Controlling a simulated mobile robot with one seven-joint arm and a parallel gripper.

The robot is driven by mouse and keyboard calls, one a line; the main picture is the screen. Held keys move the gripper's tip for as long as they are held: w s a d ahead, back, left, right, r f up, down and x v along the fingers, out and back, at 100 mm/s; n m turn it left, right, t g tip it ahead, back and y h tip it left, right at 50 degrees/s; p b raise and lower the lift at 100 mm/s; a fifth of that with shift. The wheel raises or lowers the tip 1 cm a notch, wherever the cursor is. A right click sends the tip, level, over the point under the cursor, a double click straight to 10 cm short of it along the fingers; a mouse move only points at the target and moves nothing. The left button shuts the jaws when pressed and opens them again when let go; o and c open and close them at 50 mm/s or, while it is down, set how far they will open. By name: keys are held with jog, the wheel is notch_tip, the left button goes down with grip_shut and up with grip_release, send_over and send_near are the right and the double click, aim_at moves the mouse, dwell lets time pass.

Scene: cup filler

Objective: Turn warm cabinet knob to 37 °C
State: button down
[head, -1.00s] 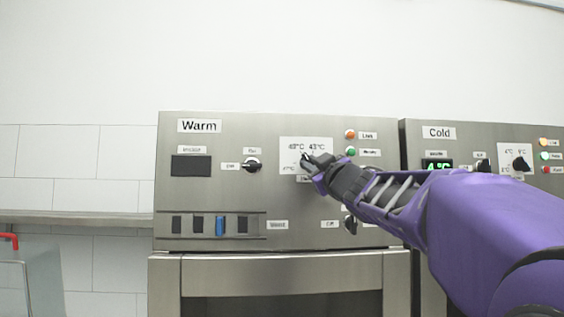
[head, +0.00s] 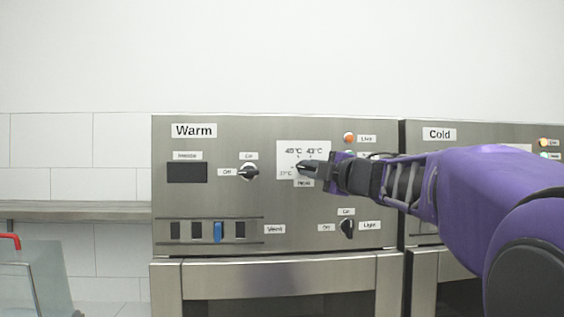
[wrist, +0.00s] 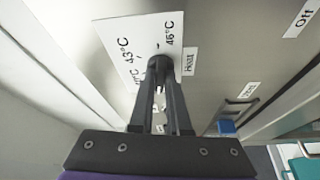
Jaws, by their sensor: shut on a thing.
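The warm cabinet's temperature dial plate (head: 288,148) is white, with a 37 °C mark at its lower left and higher marks along the top.
The warm panel also has an On/Off knob (head: 249,172), a Light knob (head: 347,228), vent slots with a blue slider (head: 218,231), and indicator lamps (head: 349,138). The cold cabinet (head: 437,133) adjoins at right, partly behind my arm.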

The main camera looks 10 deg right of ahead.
jog(key=shift+r+n+g, duration=0.1)
jog(key=shift+n+g, duration=0.3)
jog(key=shift+n, duration=0.6)
jog(key=c, duration=0.9)
grip_release()
jog(key=shift+s, duration=0.1)
